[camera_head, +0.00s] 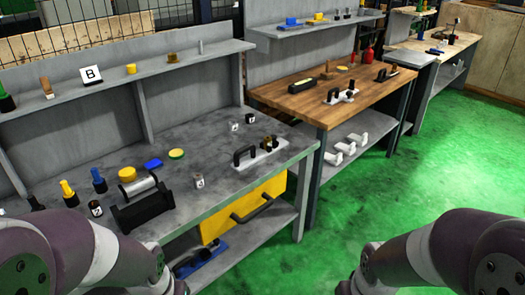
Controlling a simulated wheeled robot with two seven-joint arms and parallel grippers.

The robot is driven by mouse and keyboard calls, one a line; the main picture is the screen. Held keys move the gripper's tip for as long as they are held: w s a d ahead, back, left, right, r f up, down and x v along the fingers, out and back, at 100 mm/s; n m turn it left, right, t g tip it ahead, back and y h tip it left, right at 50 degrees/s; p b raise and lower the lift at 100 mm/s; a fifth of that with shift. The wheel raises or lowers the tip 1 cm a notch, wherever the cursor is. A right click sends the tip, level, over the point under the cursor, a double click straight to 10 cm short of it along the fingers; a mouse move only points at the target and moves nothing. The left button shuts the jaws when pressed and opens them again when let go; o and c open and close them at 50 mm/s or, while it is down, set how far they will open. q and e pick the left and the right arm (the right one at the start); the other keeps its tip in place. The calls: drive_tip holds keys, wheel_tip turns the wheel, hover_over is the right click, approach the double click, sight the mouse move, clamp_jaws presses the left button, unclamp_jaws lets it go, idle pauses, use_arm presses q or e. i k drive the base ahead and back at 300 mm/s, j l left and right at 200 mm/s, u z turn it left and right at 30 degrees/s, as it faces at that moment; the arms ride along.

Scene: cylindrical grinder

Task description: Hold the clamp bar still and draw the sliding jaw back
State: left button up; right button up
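A fixture with a pale base plate (262,156), a black arched handle (244,155) at its left and small brown and dark posts (268,142) at its right lies on the grey bench. It may be the clamp, but I cannot tell its bar from its jaw at this size. A similar fixture (341,97) lies on the wooden-topped bench behind. My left arm enters at the lower left and my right arm at the lower right. Both grippers are below the frame edge, and neither arm visibly touches a fixture.
A yellow drawer (250,207) is beneath. Green floor (330,220) is clear at the right.

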sight(275, 143)
drive_tip(key=i+l+u, duration=0.2)
drive_tip(key=u, duration=0.2)
drive_tip(key=i+l+u, duration=0.25)
drive_tip(key=u, duration=0.15)
drive_tip(key=i+l+u, duration=0.15)
drive_tip(key=l+u, duration=0.3)
drive_tip(key=i+l, duration=0.15)
drive_tip(key=l, duration=0.25)
drive_tip(key=i+l, duration=0.1)
drive_tip(key=l, duration=0.35)
drive_tip(key=i+l+u, duration=0.1)
drive_tip(key=l, duration=0.3)
drive_tip(key=i+l, duration=0.15)
drive_tip(key=l, duration=0.3)
drive_tip(key=i+l+u, duration=0.1)
drive_tip(key=l, duration=0.3)
drive_tip(key=i+l, duration=0.1)
drive_tip(key=l, duration=0.35)
